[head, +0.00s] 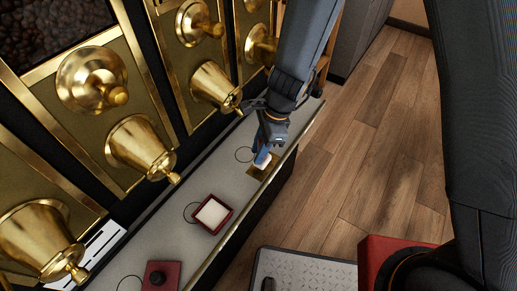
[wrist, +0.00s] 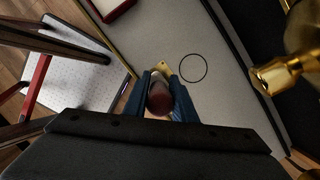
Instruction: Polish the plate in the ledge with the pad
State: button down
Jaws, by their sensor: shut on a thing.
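My gripper (head: 265,146) is shut on the pad (head: 261,162), low over the ledge (head: 238,185). The pad's pale lower part shows under the fingers in the head view. In the wrist view my gripper (wrist: 160,91) has its two blue fingers on either side of the pad's rounded dark red grip (wrist: 160,101). The brass plate (head: 269,173) lies in the ledge near its front edge, partly hidden by the pad and fingers. A corner of the plate (wrist: 163,67) shows beyond the grip in the wrist view. I cannot tell whether the pad touches the plate.
A red tray with a white inside (head: 212,213) sits nearer on the ledge. A dark red block with a knob (head: 160,276) is nearer still. Brass bin spouts (head: 143,147) jut out along the left. Thin dark circles mark the ledge. Wooden floor (head: 350,150) lies right.

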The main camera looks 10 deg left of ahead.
jog(key=shift+f+b, duration=1.8)
jog(key=shift+f, duration=0.4)
jog(key=shift+f+b, duration=0.55)
jog(key=shift+f, duration=0.1)
jog(key=shift+w, duration=0.1)
jog(key=shift+w+d+r+p, duration=0.1)
jog(key=shift+w+d+p, duration=0.3)
jog(key=shift+w, duration=0.35)
jog(key=shift+w+d+p, duration=0.25)
jog(key=shift+w+p, duration=0.3)
jog(key=shift+w, duration=0.25)
jog(key=shift+w+d+r+p, duration=0.1)
jog(key=shift+w+d+p, duration=0.3)
jog(key=shift+w, duration=0.35)
jog(key=shift+a, duration=0.1)
jog(key=shift+s, duration=0.1)
jog(key=shift+s+a+f+b, duration=0.1)
jog(key=shift+s+a+b, duration=0.2)
jog(key=shift+s, duration=0.45)
jog(key=shift+s+a+b, duration=0.25)
jog(key=shift+s+a, duration=0.1)
jog(key=shift+s, duration=0.4)
jog(key=shift+s+a+f+b, duration=0.1)
jog(key=shift+s+a+b, duration=0.2)
jog(key=shift+s, duration=0.45)
jog(key=shift+w, duration=0.1)
